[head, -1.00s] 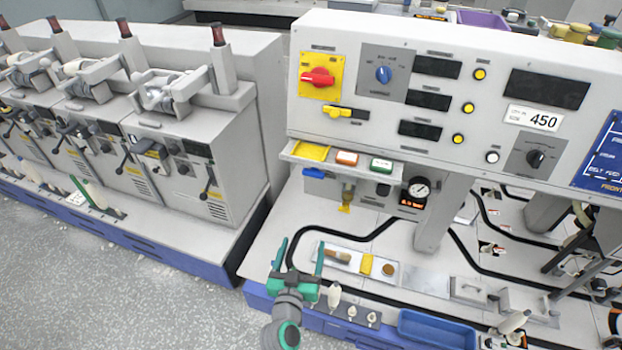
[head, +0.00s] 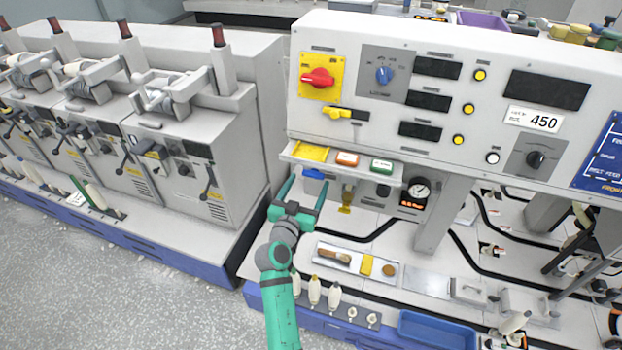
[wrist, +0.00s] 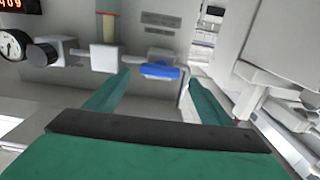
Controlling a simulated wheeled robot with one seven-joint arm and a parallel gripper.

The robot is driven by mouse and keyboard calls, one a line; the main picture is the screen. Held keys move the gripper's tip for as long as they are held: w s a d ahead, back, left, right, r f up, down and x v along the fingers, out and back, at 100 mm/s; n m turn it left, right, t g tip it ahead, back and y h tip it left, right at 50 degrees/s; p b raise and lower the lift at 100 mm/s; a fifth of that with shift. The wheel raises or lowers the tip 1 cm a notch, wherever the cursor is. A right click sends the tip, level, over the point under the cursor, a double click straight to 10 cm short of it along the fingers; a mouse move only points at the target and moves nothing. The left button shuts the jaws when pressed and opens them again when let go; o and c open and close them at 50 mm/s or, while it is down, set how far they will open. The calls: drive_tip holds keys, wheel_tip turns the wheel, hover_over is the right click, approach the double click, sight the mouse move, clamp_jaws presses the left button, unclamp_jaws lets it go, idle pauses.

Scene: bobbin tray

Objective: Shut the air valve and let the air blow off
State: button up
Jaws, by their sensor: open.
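The air valve's blue handle (head: 314,173) is under the small shelf on the front of the grey console. It lies roughly crosswise in the wrist view (wrist: 160,71). My gripper (head: 305,183) is open and empty, with its green fingers pointing up toward the handle. In the wrist view the handle shows between and just beyond the fingertips (wrist: 159,78); I cannot tell whether they touch it. A round pressure gauge (head: 418,190) sits right of the valve, its dial partly visible in the wrist view (wrist: 13,45). The lit readout (head: 410,204) below it is too small to read surely.
The shelf (head: 342,165) with yellow, orange and green items is just above my fingers. A yellowish bowl (head: 346,198) hangs right of the handle. A tray (head: 345,268) and white bobbins (head: 314,290) are below, near my arm. Grey machines (head: 175,130) stand left.

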sight(312, 176)
drive_tip(key=shift+x, duration=1.75)
drive_tip(key=c, duration=1)
drive_tip(key=shift+c, duration=0.2)
